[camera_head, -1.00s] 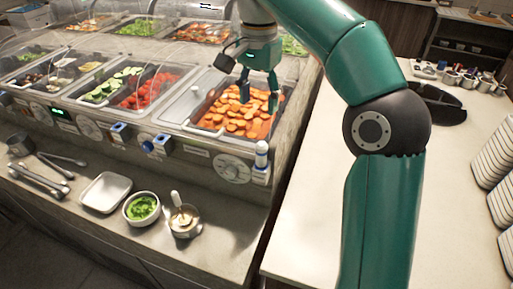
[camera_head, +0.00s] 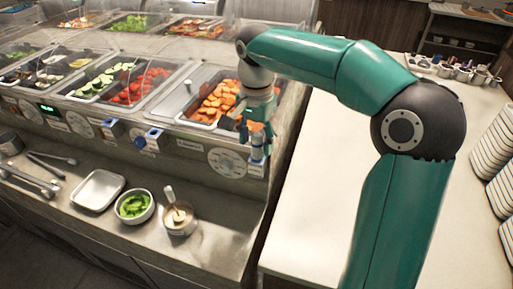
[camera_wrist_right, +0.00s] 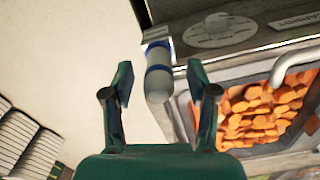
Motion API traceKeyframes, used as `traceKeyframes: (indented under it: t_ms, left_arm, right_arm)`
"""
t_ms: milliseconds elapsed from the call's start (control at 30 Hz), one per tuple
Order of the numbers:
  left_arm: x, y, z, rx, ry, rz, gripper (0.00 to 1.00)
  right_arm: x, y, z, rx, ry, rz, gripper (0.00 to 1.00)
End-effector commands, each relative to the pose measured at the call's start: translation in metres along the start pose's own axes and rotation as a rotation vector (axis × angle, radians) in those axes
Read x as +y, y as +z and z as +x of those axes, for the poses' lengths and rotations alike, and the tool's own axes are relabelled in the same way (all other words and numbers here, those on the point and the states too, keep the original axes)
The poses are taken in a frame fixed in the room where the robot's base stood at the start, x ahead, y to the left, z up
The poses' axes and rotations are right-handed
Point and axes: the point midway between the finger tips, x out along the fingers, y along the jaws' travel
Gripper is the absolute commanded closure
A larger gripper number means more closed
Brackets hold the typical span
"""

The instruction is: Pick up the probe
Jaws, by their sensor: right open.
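The probe (camera_wrist_right: 158,78) is a white cylinder with blue bands, held in a holder at the right end of the counter's front panel. In the head view the probe (camera_head: 257,146) shows just below my right gripper (camera_head: 258,133), which partly covers it. In the right wrist view my right gripper (camera_wrist_right: 158,85) is open, with one finger on each side of the probe. Gaps show between the probe and both fingers. My left gripper is not in view.
A pan of orange slices (camera_head: 215,100) lies behind the gripper. A round dial (camera_head: 227,161) is left of the probe. A sauce pot (camera_head: 179,219), a bowl of greens (camera_head: 134,206) and a metal tray (camera_head: 98,190) stand on the lower shelf. The white worktop (camera_head: 320,190) at right is mostly clear.

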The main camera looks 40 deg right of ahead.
Motion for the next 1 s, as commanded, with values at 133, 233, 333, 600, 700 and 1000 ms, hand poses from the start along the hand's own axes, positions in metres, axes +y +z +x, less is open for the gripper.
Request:
traceKeyframes:
  t_ms: [133, 233, 333, 600, 700, 1000]
  left_arm:
    - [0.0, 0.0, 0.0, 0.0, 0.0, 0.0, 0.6]
    - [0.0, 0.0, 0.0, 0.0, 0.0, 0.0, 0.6]
    - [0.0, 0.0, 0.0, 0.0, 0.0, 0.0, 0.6]
    - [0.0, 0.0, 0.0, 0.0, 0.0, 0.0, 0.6]
    - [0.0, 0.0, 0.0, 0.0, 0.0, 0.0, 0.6]
    - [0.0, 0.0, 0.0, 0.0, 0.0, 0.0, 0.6]
  right_arm:
    - [0.001, 0.0, 0.019, 0.0, 0.001, 0.001, 0.42]
    - [0.001, 0.0, 0.025, 0.0, 0.001, 0.001, 0.42]
    - [0.001, 0.0, 0.025, 0.0, -0.001, 0.001, 0.42]
    - [0.001, 0.0, 0.025, 0.0, -0.001, 0.001, 0.67]
    - [0.001, 0.0, 0.025, 0.0, -0.001, 0.001, 0.83]
    - [0.001, 0.0, 0.025, 0.0, -0.001, 0.001, 1.0]
